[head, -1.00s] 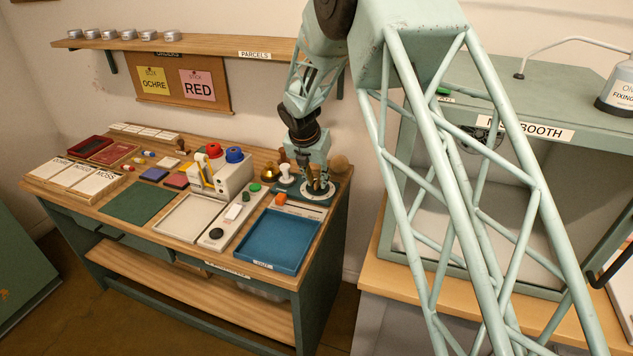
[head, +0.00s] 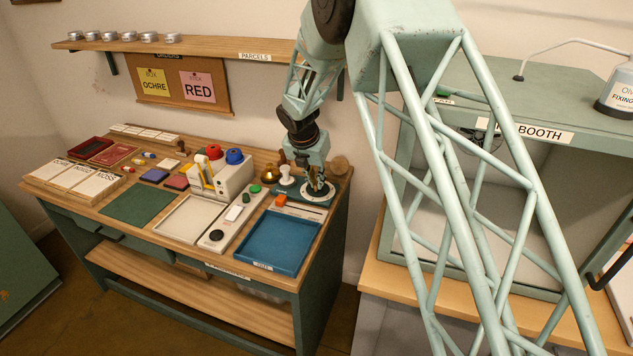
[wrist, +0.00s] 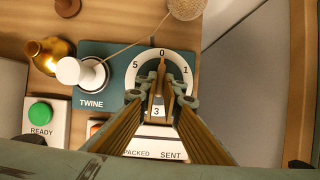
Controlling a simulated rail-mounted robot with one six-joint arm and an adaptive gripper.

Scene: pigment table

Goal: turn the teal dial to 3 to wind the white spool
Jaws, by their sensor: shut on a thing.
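The dial's white number ring (wrist: 187,72) sits on a teal base plate (wrist: 100,52) marked TWINE. The digits 0, 1, 5 and 3 show. My gripper (wrist: 160,88) is shut on the dial's knob at the ring's middle. In the head view my gripper (head: 317,188) is down at the ring, beside the spool (head: 286,176).
A brass weight-like object (wrist: 52,55) stands left of the spool. A green READY button (wrist: 40,113) is at lower left. A blue tray (head: 273,265) lies in front of the dial. The booth (head: 450,215) stands to the right.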

